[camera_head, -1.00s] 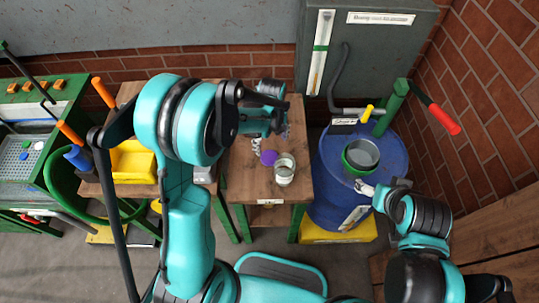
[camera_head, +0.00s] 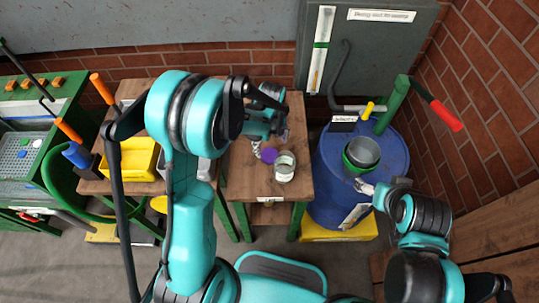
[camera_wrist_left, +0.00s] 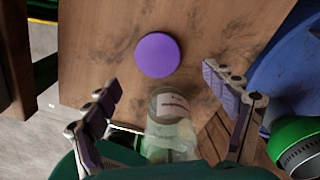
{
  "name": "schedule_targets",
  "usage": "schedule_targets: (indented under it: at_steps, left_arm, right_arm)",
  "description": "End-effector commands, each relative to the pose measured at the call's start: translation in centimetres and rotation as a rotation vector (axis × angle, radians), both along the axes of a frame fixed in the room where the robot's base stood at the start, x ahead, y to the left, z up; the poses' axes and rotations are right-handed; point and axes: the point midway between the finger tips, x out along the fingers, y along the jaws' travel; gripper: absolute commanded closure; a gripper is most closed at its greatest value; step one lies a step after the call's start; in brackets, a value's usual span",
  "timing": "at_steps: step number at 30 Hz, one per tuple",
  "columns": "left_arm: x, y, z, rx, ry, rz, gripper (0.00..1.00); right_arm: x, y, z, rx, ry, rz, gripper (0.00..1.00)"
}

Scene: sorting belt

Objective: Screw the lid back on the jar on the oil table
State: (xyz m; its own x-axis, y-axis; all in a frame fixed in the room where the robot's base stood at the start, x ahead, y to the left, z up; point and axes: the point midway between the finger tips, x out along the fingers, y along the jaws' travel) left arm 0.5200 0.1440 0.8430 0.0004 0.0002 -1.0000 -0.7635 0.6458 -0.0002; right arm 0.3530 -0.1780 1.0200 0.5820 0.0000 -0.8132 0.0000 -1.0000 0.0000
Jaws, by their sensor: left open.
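The purple lid (camera_head: 269,155) lies on the wooden oil table (camera_head: 290,209). The clear glass jar (camera_head: 285,171) stands upright and open beside it, apart from it, with a white label. In the left wrist view, the lid (camera_wrist_left: 158,54) is ahead, and the jar (camera_wrist_left: 172,128) is nearer the gripper's base. My left gripper (camera_wrist_left: 159,77) is open and empty, its two fingers spread either side above the jar and lid. In the head view, my left arm partly hides that gripper. My right gripper (camera_head: 365,187) is by the blue drum; its fingers are too small to read.
The blue drum (camera_head: 330,190) stands right of the table, with a green-and-grey container (camera_head: 362,153) and a red-handled pump (camera_head: 437,107) on top. A yellow bin (camera_head: 133,160) sits on the bench at left. The oil table's front is clear.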

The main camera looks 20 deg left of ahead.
Motion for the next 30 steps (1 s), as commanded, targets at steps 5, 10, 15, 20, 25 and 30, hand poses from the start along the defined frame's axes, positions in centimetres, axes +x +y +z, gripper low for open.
schedule_targets:
  at_steps: [5, 10, 15, 20, 25, 30]
  left_arm:
    - [0.1, 0.3, -2.4, 0.0, 0.0, 0.001, 0.15]
    - [0.1, 0.5, -4.8, 0.0, 0.0, 0.001, 0.15]
    - [0.0, 0.4, -5.0, 0.0, 0.0, 0.0, 0.15]
    - [0.0, 0.4, -5.0, 0.0, 0.0, 0.0, 0.15]
    - [0.1, 0.4, -5.0, 0.0, 0.0, 0.0, 0.33]
    - [0.1, 0.4, -5.0, 0.0, 0.0, 0.0, 0.47]
  right_arm:
    - [0.0, 0.0, -1.4, 0.0, 0.0, 0.0, 0.23]
    - [0.0, 0.0, -2.5, 0.0, 0.0, 0.0, 0.23]
    - [0.0, 0.0, -2.4, 0.0, 0.0, 0.0, 0.23]
    - [0.0, 0.0, -2.4, 0.0, 0.0, 0.0, 0.23]
    - [0.0, 0.0, -2.4, 0.0, 0.0, 0.0, 0.23]
    - [0.0, 0.0, -2.4, 0.0, 0.0, 0.0, 0.23]
